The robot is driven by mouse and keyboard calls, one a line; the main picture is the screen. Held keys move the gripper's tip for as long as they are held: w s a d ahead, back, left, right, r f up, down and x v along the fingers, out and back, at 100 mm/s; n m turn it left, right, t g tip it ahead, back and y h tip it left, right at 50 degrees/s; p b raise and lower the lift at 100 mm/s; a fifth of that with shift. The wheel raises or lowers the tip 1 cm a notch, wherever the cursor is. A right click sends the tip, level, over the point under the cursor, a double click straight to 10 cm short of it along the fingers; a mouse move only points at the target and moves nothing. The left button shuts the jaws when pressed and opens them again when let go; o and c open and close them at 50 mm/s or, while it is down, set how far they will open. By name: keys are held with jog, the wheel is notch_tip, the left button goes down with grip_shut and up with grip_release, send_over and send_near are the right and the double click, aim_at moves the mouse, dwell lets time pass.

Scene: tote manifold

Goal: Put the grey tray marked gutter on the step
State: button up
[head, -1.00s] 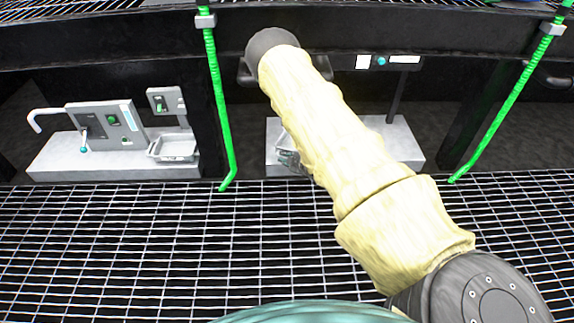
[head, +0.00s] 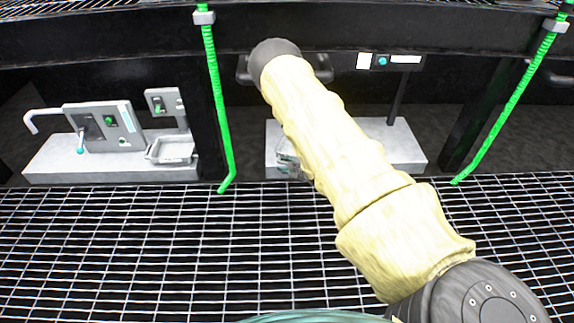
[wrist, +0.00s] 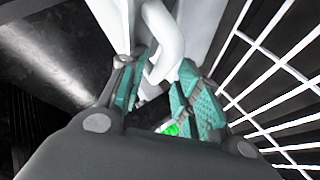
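A small grey tray (head: 170,155) sits at the right end of the pale left step (head: 110,175) in the head view. No marking on it is legible. My gripper is mostly hidden behind my arm in the head view; a grey-green part shows by the middle step (head: 398,150). In the wrist view my gripper (wrist: 158,78) has its two teal-padded fingers apart. A white curved bar (wrist: 168,50) lies at and between the fingertips, and I cannot tell whether they touch it. A bright green bit (wrist: 168,128) shows between the fingers.
On the left step stand a grey panel (head: 103,127) with a lever and a smaller switch box (head: 166,106). Green upright pipes (head: 217,100) (head: 508,105) flank the middle step. A dark beam runs above. Open floor grating (head: 120,250) lies in front.

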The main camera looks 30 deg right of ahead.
jog(key=p+v, duration=0.5)
jog(key=v, duration=0.6)
jog(key=s+a+f+m+g, duration=0.3)
jog(key=s+a, duration=0.4)
jog(key=s, duration=0.2)
jog(key=s+a+f+m+g, duration=0.3)
jog(key=s+a+m, duration=0.1)
jog(key=s+a, duration=0.45)
jog(key=s+a+r+m+g, duration=0.1)
jog(key=s+a, duration=0.4)
jog(key=s, duration=0.6)
jog(key=s+a+r+m+g, duration=0.2)
jog(key=s+a+g, duration=0.3)
jog(key=s, duration=0.6)
jog(key=shift+a+m, duration=0.8)
jog(key=shift+a, duration=0.05)
